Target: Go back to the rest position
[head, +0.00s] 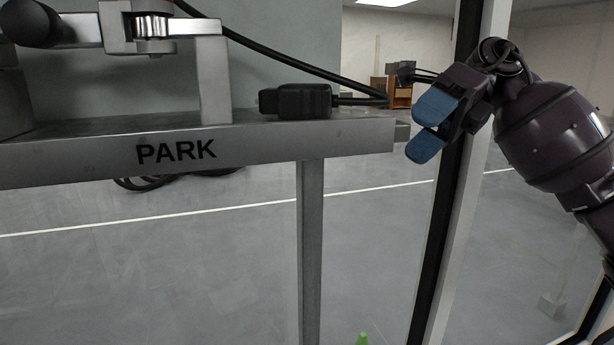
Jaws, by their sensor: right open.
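My right gripper (430,122) is at the upper right, reaching in from the right edge. Its two blue-padded fingers are apart, with nothing between them. It is in the air just off the right end of a grey metal shelf (265,145) marked PARK. My left gripper is not in view.
A black plug (297,101) with a cable lies on the shelf near its right end. A metal fixture (213,80) stands on the shelf at left. A post (311,250) supports the shelf. A dark and pale upright frame (447,220) stands beside my right arm.

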